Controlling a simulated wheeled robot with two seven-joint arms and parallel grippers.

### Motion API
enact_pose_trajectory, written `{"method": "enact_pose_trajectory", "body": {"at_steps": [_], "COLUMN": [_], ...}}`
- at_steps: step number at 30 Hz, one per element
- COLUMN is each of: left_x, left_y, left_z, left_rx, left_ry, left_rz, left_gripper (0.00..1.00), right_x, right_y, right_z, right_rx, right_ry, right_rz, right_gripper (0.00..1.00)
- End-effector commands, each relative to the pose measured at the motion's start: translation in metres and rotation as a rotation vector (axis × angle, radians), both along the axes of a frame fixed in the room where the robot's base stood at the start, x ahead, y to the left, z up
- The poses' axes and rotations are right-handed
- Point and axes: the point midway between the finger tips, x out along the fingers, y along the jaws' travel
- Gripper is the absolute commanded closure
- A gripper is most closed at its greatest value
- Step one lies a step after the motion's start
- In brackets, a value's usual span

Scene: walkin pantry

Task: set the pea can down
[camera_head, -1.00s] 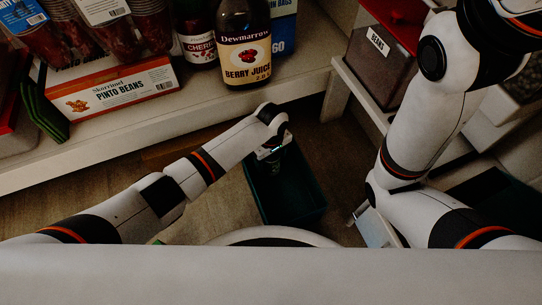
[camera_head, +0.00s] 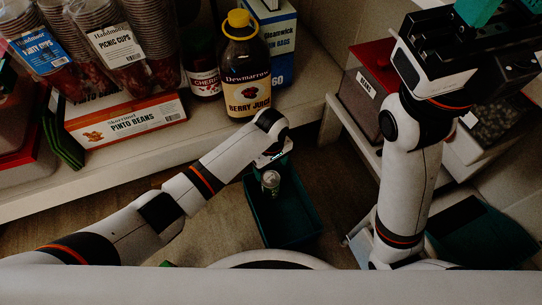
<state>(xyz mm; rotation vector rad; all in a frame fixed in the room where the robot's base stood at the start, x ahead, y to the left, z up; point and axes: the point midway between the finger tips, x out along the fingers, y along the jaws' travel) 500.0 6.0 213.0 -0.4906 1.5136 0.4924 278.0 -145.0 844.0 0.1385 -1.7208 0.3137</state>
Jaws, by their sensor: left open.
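A small can with a pale metal top (camera_head: 271,181) shows at the far end of the dark teal bin (camera_head: 293,241) on the floor. Its label is too dark to read, so I cannot confirm that it is the pea can. My left gripper (camera_head: 271,169) is open and points down at the can, over the bin. The fingers are dark, and I cannot tell whether they touch the can or whether it rests on the bin floor. My right arm's end (camera_head: 440,62) is raised at the upper right, its fingers not clearly shown.
The shelf holds a berry juice bottle (camera_head: 246,75), a cherry jar (camera_head: 204,82), a pinto beans box (camera_head: 127,121) and stacks of cups (camera_head: 102,27). A beans container (camera_head: 365,98) stands on a low shelf at the right. Another dark teal bin (camera_head: 490,236) lies lower right.

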Motion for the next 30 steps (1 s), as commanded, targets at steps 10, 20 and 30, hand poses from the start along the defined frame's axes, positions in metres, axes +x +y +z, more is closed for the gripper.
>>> {"method": "enact_pose_trajectory", "body": {"at_steps": [10, 20, 30], "left_x": [0.000, 0.039, 0.092], "left_y": [0.000, -0.046, -0.075], "left_z": [0.017, 0.065, 0.311], "left_rx": [0.001, -0.236, -0.541], "left_ry": [0.001, -0.300, -1.373], "left_rz": [0.000, -0.158, -0.472], "left_gripper": [0.24, 0.24, 0.24], "right_x": [0.007, 0.007, 0.007], "right_y": [-0.001, -0.001, -0.001], "right_z": [-0.005, -0.006, -0.006], "right_rx": [0.003, 0.003, 0.003], "right_ry": [0.038, 0.037, 0.038], "right_rz": [0.002, 0.003, 0.003], "right_gripper": [0.64, 0.64, 0.64]}}
